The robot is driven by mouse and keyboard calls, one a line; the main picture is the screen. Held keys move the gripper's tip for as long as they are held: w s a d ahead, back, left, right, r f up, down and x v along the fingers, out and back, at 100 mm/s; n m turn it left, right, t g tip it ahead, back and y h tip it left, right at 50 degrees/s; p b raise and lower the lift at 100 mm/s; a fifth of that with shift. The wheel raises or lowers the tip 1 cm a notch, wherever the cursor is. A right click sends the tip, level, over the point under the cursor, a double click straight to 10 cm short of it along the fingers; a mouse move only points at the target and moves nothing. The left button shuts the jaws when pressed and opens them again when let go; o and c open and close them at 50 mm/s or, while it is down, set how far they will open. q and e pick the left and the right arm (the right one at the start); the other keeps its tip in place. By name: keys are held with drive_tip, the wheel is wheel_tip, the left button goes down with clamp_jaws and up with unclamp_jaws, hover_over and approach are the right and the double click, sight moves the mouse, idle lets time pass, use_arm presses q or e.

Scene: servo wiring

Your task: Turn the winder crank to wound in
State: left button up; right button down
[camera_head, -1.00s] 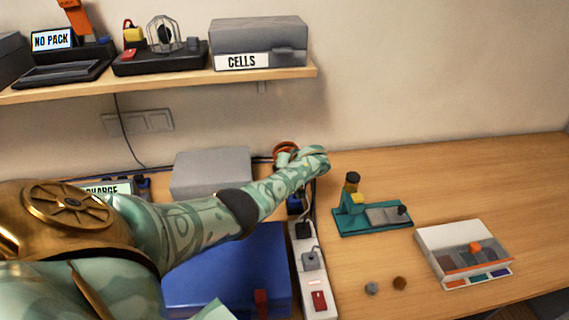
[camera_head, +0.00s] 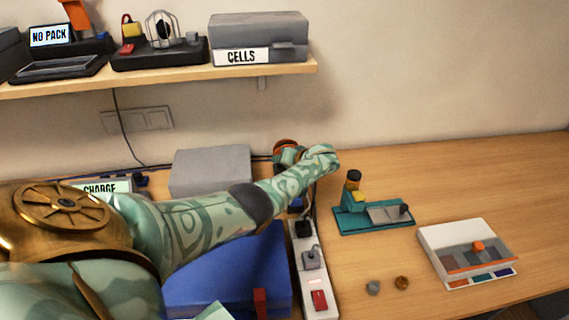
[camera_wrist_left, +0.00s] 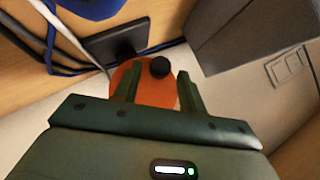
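The winder shows as an orange disc (camera_wrist_left: 155,90) with a black crank knob (camera_wrist_left: 159,67) in the left wrist view. In the head view, its orange-brown top (camera_head: 286,147) shows at the back of the bench, partly hidden behind my left arm. My left gripper (camera_wrist_left: 157,75) is open, its two green fingers spread either side of the knob with gaps between. I cannot tell how deep the knob sits between the fingertips. In the head view the fingers are hidden by my wrist. My right gripper is not in view.
A grey box (camera_head: 211,171), a blue case (camera_head: 230,275) and a white power strip (camera_head: 312,270) lie around my left arm. Cables run along the wall. A teal fixture (camera_head: 375,216) and a white tray (camera_head: 450,238) stand to the right. The bench's far right is clear.

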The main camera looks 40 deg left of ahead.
use_arm(q)
drive_tip(key=p+v, duration=0.5)
drive_tip(key=v, duration=1.1)
drive_tip(key=shift+d, duration=0.2)
